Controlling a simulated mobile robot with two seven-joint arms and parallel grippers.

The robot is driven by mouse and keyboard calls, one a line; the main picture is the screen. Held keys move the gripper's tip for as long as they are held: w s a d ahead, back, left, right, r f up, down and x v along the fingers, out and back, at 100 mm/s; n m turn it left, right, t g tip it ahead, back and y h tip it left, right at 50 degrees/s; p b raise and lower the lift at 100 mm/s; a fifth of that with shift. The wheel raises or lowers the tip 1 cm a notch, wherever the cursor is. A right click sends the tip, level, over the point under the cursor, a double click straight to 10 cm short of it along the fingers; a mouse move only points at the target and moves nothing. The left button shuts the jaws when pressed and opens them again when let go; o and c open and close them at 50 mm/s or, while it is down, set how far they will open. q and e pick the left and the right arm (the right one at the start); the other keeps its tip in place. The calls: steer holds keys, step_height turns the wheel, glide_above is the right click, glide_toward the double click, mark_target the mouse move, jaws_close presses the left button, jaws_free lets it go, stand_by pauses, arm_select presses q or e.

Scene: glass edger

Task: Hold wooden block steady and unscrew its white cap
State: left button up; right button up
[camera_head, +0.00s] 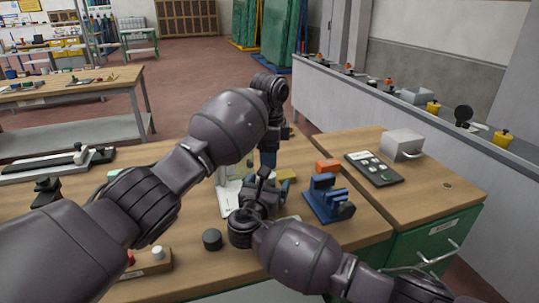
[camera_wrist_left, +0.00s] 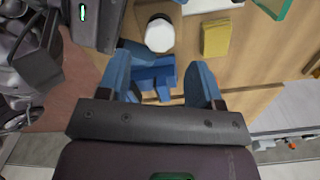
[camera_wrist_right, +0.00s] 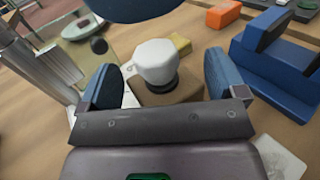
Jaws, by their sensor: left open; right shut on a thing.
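The wooden block (camera_wrist_right: 168,98) sits between the fingers of my right gripper (camera_wrist_right: 160,84) in the right wrist view, and this gripper is shut on it. The white cap (camera_wrist_right: 155,60) is on top of the block, above a dark ring. The cap also shows in the left wrist view (camera_wrist_left: 160,36), beyond the fingers of my left gripper (camera_wrist_left: 167,75), which is open and empty. A blue finger of the left gripper hangs above the cap in the right wrist view. In the head view my left gripper (camera_head: 268,157) points down above my right gripper (camera_head: 264,192); the block is hidden there.
A blue stand (camera_head: 327,200) and an orange block (camera_head: 328,166) are to the right on the wooden table (camera_head: 365,225). A yellow block (camera_head: 287,175) lies close to the grippers. A black round piece (camera_head: 212,239) stands at the front left.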

arm_select(q)
steer(key=shift+f, duration=3.35)
steer(key=shift+c, duration=0.4)
steer(key=c, duration=0.7)
steer(key=o, duration=0.9)
steer(key=shift+r, duration=0.1)
steer(key=shift+r, duration=2.2)
arm_select(e)
steer(key=o, duration=1.4)
steer(key=shift+o, duration=0.2)
